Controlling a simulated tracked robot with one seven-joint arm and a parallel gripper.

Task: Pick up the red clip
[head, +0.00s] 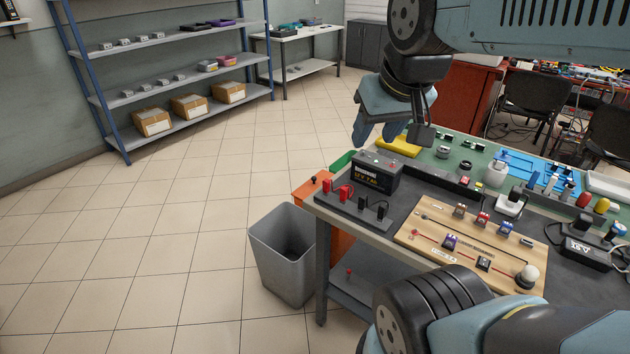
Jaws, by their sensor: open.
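Two small red clips stand upright on a dark strip (350,208) at the table's near left corner. One red clip (327,186) is at the left end, and the other red clip (346,192) is just right of it. Two black clips (372,206) stand further right on the same strip. My gripper (392,132) hangs above the table's far left edge, up and to the right of the red clips in the picture. Its fingers are apart and nothing shows between them.
A black battery (377,172) stands just behind the clips. A wooden circuit board (470,247) lies to their right. A grey bin (282,255) stands on the floor left of the table. Part of my arm covers the lower right. The tiled floor at left is clear.

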